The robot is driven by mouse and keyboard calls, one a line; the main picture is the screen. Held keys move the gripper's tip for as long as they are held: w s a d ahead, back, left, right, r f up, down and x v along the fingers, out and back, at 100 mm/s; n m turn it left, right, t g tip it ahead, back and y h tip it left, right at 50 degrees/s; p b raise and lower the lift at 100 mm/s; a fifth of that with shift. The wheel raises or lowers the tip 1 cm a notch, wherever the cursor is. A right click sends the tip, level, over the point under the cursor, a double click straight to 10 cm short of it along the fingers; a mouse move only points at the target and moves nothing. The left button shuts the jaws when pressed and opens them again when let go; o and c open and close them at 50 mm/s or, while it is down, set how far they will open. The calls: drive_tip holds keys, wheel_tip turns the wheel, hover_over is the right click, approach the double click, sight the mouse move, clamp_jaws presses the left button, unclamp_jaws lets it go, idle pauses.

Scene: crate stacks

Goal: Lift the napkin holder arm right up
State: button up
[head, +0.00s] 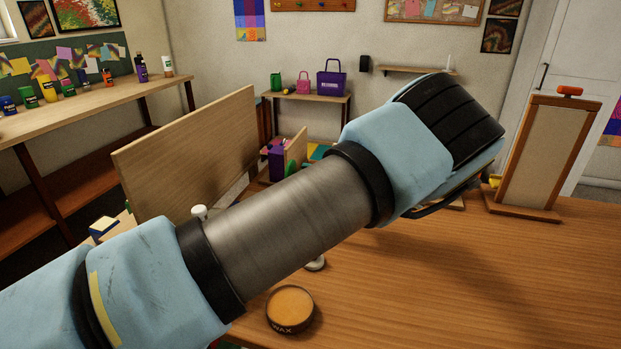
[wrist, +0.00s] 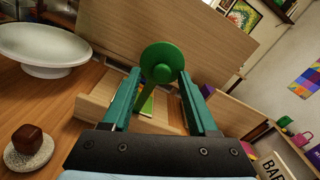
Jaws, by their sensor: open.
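In the wrist view my gripper (wrist: 160,74) is open, with its two teal fingers spread apart. A green disc with a round knob (wrist: 161,62) shows at the fingertips, between them in the picture; it looks like the end of the napkin holder's arm. I cannot tell whether the fingers touch it. Below and behind it is the pale wooden holder (wrist: 105,112), with a low front edge and something green lying inside. In the head view a tall pale wooden panel (head: 190,150) stands left of my arm. My arm hides most of the holder and my gripper there.
A round wax tin (head: 290,308) lies on the wooden table (head: 440,280), whose right part is largely clear. An easel-like board (head: 543,155) stands at the right edge. The wrist view shows a white bowl (wrist: 45,48) and a brown block on a round stone-like dish (wrist: 28,153).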

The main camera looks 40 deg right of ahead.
drive_tip(key=b+v, duration=0.3)
drive_tip(key=v, duration=0.7)
drive_tip(key=shift+s+d, duration=0.2)
drive_tip(key=shift+s, duration=0.15)
